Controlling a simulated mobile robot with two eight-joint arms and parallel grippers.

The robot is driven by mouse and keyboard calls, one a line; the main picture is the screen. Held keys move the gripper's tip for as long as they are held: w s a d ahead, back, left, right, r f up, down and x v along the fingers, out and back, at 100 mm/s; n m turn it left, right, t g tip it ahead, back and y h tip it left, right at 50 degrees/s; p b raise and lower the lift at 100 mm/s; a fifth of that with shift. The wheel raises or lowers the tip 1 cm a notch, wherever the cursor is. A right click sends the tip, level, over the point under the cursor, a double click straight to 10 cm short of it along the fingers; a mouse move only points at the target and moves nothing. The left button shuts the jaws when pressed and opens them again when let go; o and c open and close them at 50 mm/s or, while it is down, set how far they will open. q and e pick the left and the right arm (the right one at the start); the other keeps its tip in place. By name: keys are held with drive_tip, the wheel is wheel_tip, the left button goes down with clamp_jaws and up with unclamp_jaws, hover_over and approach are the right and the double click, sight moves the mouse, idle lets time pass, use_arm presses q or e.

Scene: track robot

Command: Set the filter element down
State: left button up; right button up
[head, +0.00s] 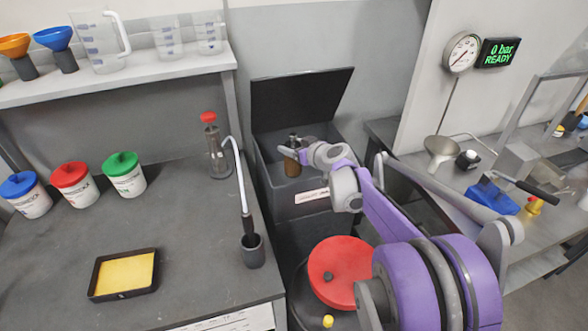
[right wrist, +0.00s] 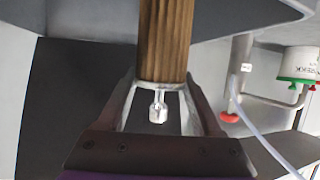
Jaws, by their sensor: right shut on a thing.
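The filter element (right wrist: 166,42) is a brown pleated cylinder with a pale end cap and a small metal fitting, seen in the right wrist view. My right gripper (right wrist: 160,92) is shut on its capped end. My left gripper is not in view.
The bin's lid (head: 300,98) stands raised behind it. A red drum lid (head: 341,272) is in front. The left bench holds a red-capped pump bottle (head: 216,150), a dark cup (head: 252,251), a yellow tray (head: 95,276) and several tubs.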

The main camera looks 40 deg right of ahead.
sight(298, 166)
drive_tip(key=shift+f+b, duration=0.35)
drive_tip(key=shift+f, duration=2.7)
drive_tip(key=shift+f, duration=0.1)
drive_tip(key=shift+f+b, duration=0.3)
drive_tip(key=shift+f, duration=0.2)
drive_tip(key=o, duration=1.5)
drive_tip(key=shift+c, duration=0.2)
drive_tip(key=shift+r, duration=0.15)
drive_tip(key=shift+r, duration=0.35)
drive_tip(key=p+v, duration=0.1)
drive_tip(key=v, duration=1.1)
drive_tip(key=shift+r+p, duration=0.15)
drive_tip(key=shift+p, duration=0.15)
